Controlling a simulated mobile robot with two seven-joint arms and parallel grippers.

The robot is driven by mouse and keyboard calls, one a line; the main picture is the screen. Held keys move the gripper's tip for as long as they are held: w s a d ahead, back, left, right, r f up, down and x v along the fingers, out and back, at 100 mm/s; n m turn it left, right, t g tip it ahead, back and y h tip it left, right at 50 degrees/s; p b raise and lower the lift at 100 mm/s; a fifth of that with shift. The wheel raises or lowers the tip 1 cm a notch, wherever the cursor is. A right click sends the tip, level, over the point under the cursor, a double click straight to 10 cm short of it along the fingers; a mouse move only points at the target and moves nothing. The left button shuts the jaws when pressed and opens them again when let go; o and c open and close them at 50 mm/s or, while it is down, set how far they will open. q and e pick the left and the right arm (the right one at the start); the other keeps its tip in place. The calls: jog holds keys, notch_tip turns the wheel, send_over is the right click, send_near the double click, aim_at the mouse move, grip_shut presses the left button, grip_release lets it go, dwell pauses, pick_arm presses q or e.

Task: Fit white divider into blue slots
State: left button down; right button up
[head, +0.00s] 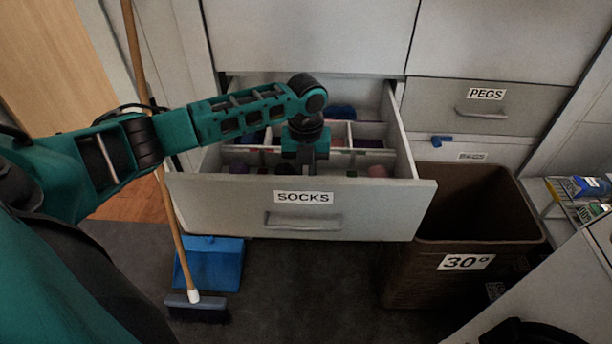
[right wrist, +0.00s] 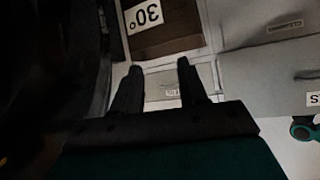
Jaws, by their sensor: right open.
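White divider strips (head: 349,134) stand inside the open drawer (head: 235,205) labelled SOCKS in the head view; I cannot tell which is the loose divider. A blue piece (head: 342,112) shows at the drawer's back; slots cannot be made out. My left gripper (head: 307,168) reaches down into the drawer from above, near the dividers. Its fingertips are small and dark against the front panel, so its opening and any hold are unclear. My right gripper (right wrist: 158,66) is open, with nothing between its fingers, in the right wrist view.
A brown basket (head: 462,208) marked 30° stands right of the drawer. A closed PEGS drawer (head: 480,110) is behind it, with a small blue item (head: 442,140) below. A broom (head: 178,225) and blue dustpan (head: 215,262) are at left. Dark bundles lie in the drawer compartments.

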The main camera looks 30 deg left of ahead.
pick_arm(q)
jog(key=shift+f, duration=0.6)
pick_arm(e)
jog(key=shift+s+f, duration=0.1)
jog(key=shift+f, duration=0.15)
pick_arm(q)
jog(key=shift+f, duration=0.1)
pick_arm(e)
jog(key=shift+d, duration=0.1)
pick_arm(q)
jog(key=c, duration=1.4)
grip_release()
notch_tip(320, 180, up, 11)
jog(key=p, duration=0.2)
jog(key=shift+r+p, duration=0.2)
jog(key=shift+p, duration=0.2)
jog(key=shift+r, duration=0.45)
pick_arm(e)
jog(key=shift+s+d+r, duration=0.1)
jog(key=shift+d+r, duration=0.05)
jog(key=shift+r, duration=0.3)
jog(key=shift+s+d+r, duration=0.1)
jog(key=shift+r, duration=0.35)
